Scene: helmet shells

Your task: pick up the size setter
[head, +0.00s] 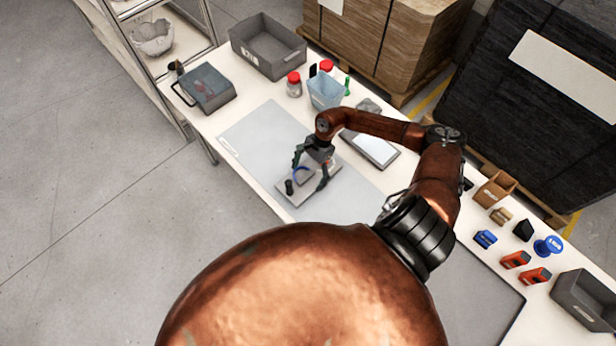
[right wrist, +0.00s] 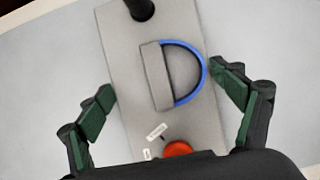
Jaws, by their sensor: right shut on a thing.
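The size setter (head: 301,196) is a flat grey plate with a blue half ring, a black post and a red button. It is over the grey mat (head: 255,135) on the white table. In the right wrist view the size setter (right wrist: 143,105) lies between the two green-padded fingers, one at each long side. My right gripper (head: 311,177) is shut on it, gripping across its width. Whether the plate touches the mat or is slightly raised, I cannot tell. My left gripper is not in view.
A tablet-like panel (head: 370,148) lies right of the gripper. A blue clear bin (head: 325,92), red-lidded jars (head: 294,84) and a grey crate (head: 267,47) stand behind. Small blue and orange parts (head: 515,260) lie at the right. The mat's left part is clear.

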